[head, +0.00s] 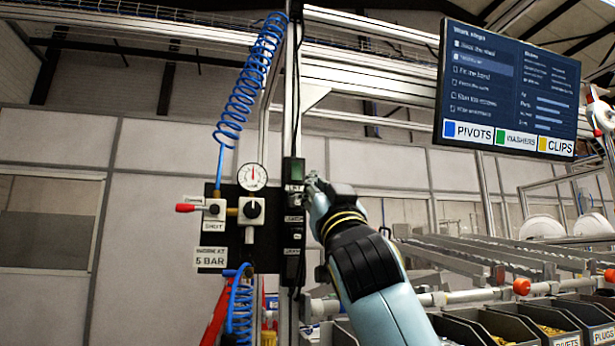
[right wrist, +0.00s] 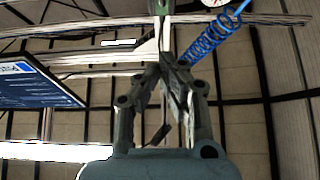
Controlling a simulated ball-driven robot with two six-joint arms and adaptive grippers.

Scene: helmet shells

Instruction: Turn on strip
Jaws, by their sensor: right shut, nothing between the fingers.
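A narrow dark strip (head: 293,240) is mounted upright on the metal post in the middle of the head view. It has a greenish block (head: 293,170) at its top and small pale labels down its front. My right gripper (head: 309,182) is at the strip's upper right side, just below the greenish block. I cannot tell whether it touches the strip. In the right wrist view its fingers (right wrist: 166,60) come together at the top middle, shut and empty. My left gripper is not in view.
Left of the strip, a black panel carries a pressure gauge (head: 252,177) and a red-handled valve (head: 213,209). A coiled blue hose (head: 248,75) hangs above it. A screen (head: 508,88) hangs at upper right. Bins (head: 497,322) and a rail rack stand at lower right.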

